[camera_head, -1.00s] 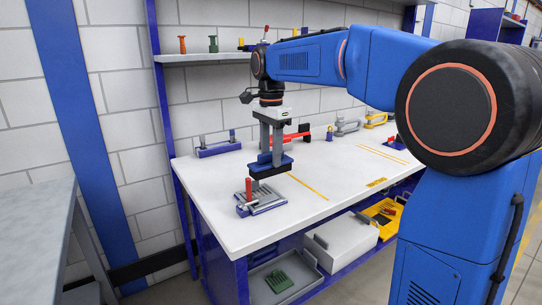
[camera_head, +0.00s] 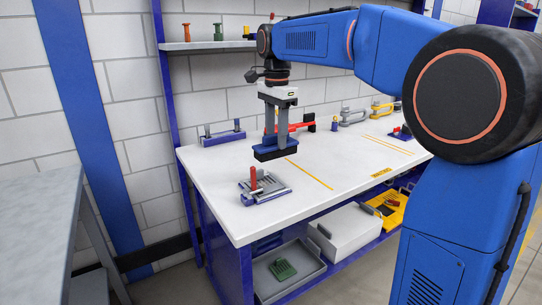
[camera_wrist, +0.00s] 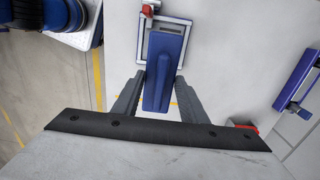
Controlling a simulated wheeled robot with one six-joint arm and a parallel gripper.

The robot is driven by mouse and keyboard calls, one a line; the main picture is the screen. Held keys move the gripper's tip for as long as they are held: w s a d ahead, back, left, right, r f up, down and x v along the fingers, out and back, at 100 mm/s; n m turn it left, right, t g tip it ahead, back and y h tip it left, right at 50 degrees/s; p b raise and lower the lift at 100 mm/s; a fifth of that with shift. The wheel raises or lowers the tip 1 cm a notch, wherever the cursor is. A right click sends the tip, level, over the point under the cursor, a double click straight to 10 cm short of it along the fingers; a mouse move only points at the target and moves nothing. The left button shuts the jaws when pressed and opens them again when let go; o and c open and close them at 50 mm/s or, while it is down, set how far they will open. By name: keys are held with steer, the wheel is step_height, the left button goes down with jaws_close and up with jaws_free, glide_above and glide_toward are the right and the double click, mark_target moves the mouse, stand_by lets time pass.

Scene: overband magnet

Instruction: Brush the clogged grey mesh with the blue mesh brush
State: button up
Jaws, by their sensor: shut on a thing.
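The blue mesh brush (camera_head: 268,144) has a blue body and a dark underside. My gripper (camera_head: 278,130) is shut on it and holds it above the white table, a little behind the grey mesh. In the wrist view, the brush (camera_wrist: 163,75) sits between the two fingers (camera_wrist: 160,88). The grey mesh (camera_head: 272,186) lies in a blue-edged frame near the table's front left corner, with an upright red handle on it. The brush looks apart from the mesh. Part of the frame (camera_wrist: 195,42) shows beyond the brush in the wrist view. How clogged the mesh is cannot be told.
A blue rack (camera_head: 222,137), a red-handled tool (camera_head: 295,127), a grey clamp (camera_head: 353,117) and a yellow clamp (camera_head: 382,110) stand along the table's back. Below are a grey tray with a green piece (camera_head: 282,269) and a white box (camera_head: 345,235). The table's middle is clear.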

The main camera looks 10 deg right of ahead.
mark_target(282, 154)
steer(key=shift+w+d+f, duration=0.1)
steer(key=shift+d+f, duration=0.25)
steer(key=shift+f, duration=0.25)
steer(key=shift+w+d+f, duration=0.1)
steer(key=shift+d+f, duration=0.2)
steer(key=shift+f, duration=0.35)
steer(key=shift+w+d+f, duration=0.1)
steer(key=shift+d+f, duration=0.25)
steer(key=shift+f, duration=0.25)
steer(key=shift+f, duration=0.2)
steer(key=shift+f, duration=1.3)
steer(key=shift+f, duration=1)
